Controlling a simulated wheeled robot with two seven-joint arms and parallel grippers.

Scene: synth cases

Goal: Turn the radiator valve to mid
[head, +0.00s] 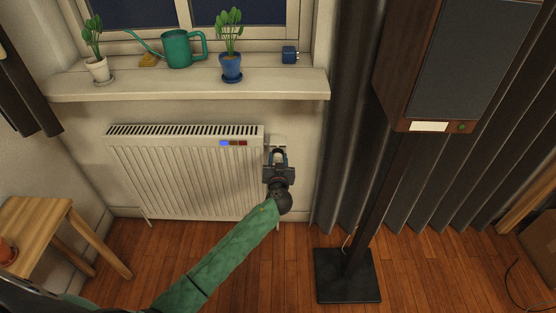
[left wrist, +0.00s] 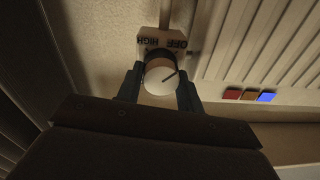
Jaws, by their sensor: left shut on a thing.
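The white radiator (head: 185,175) stands below the window sill. Its valve knob is at the radiator's right end, mostly hidden behind my left gripper (head: 278,158) in the head view. In the left wrist view the round white knob (left wrist: 160,78) sits between my left gripper's two fingers (left wrist: 160,88), which are shut on its sides. A dark pointer line on its face slants. A plate (left wrist: 160,42) behind it reads HIGH and OFF, upside down in this view. My right gripper is not in view.
Blue, brown and red squares (head: 233,143) sit on the radiator's upper right. The sill (head: 190,88) above holds plants, a green watering can (head: 179,50) and a small blue box (head: 290,53). A speaker stand (head: 347,275) and dark curtain (head: 345,150) stand to the right.

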